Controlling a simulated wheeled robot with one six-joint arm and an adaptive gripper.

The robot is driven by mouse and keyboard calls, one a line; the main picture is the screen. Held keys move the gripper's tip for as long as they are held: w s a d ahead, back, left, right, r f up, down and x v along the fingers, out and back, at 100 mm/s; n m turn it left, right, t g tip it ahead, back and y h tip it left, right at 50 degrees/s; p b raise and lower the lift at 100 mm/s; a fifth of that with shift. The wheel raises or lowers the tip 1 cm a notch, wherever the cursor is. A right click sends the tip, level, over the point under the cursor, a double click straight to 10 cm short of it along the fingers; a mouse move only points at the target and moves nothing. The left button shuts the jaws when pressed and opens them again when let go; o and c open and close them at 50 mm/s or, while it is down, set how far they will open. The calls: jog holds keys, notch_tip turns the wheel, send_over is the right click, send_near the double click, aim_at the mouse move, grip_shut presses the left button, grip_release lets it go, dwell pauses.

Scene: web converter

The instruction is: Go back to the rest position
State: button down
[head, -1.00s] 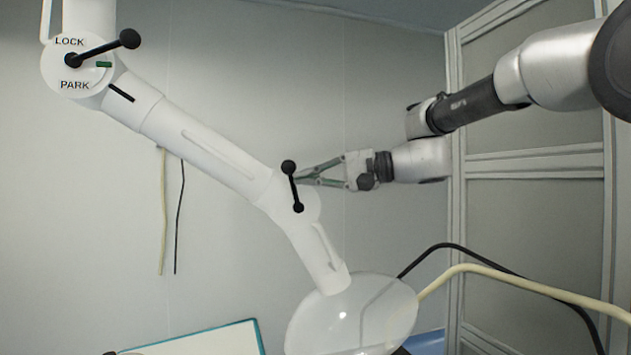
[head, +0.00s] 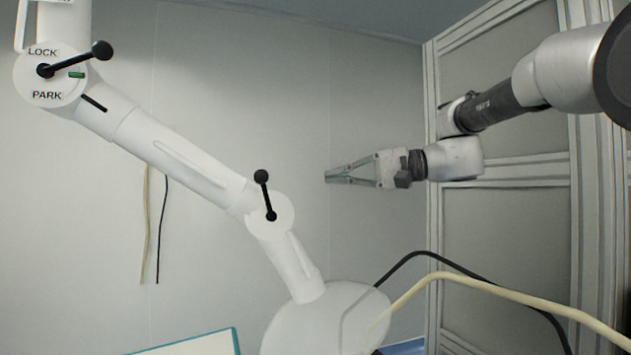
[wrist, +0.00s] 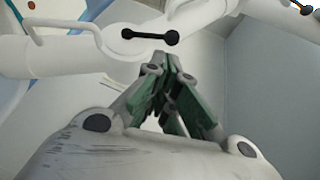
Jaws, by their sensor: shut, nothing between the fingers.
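My gripper (head: 328,177) is in the right half of the head view, shut and empty, its fingers pointing left in free air. It is to the right of the white jointed arm (head: 180,160), with a clear gap to the elbow's black handle (head: 265,195). In the wrist view my gripper's green-padded fingers (wrist: 162,75) meet at their tips. Beyond them is a white arm joint with a black handle (wrist: 150,35). A rest position is not marked in the views.
A lever with LOCK and PARK labels (head: 75,58) is at upper left. Black (head: 450,260) and cream (head: 480,285) hoses curve at lower right. A framed panel wall (head: 500,235) stands behind my arm.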

jog(key=shift+v, duration=1)
jog(key=d+f+m+h, duration=0.2)
jog(key=d+f+h, duration=0.2)
jog(key=f, duration=0.6)
jog(key=s+d+f+n+h, duration=0.1)
jog(key=s+d+f+h, duration=0.7)
jog(key=d+f, duration=0.5)
jog(key=s+d+f+n+h, duration=0.1)
jog(key=s+d+f+h, duration=0.1)
jog(key=s, duration=0.5)
jog(key=s+d+f+n+h, duration=0.1)
jog(key=s+d+f+h, duration=0.1)
jog(key=s+d+f, duration=0.2)
jog(key=shift+s+d+f+n+t, duration=0.2)
jog(key=shift+s+d+n+t, duration=0.15)
jog(key=shift+s+d, duration=1.2)
